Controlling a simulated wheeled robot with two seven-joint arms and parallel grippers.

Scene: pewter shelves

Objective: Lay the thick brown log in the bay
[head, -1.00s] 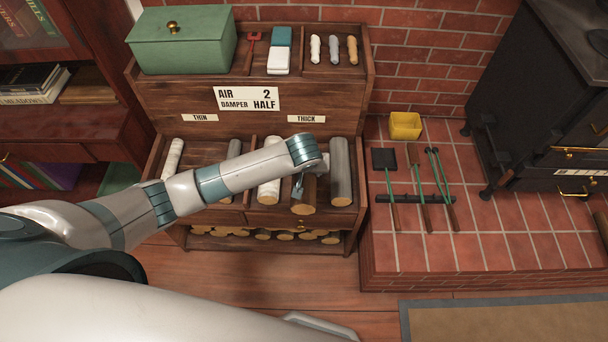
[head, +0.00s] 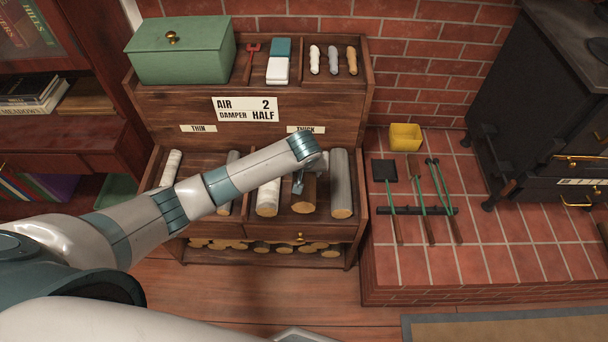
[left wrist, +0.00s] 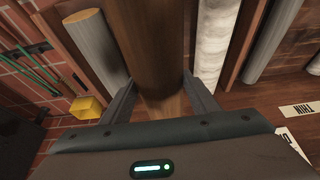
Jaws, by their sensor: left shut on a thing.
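The thick brown log (head: 309,190) lies lengthwise, pale end toward me, between a white log (head: 268,197) and a grey log (head: 341,180) in the bay (head: 322,222) under the THICK label (head: 305,129). My left gripper (head: 299,184) is shut on the brown log. In the left wrist view the brown log (left wrist: 148,40) runs between the two fingers (left wrist: 160,100), with the grey log (left wrist: 92,45) and white log (left wrist: 209,45) on either side, apart from it. I cannot tell whether its underside touches the bay floor. My right gripper is not in view.
The THIN side (head: 198,128) holds a white log (head: 171,168) and a grey one. A green box (head: 180,55) stands on the upper shelf. Hearth tools (head: 418,200) and a yellow tub (head: 405,137) are on the brick hearth to the right. My left arm crosses the shelf front.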

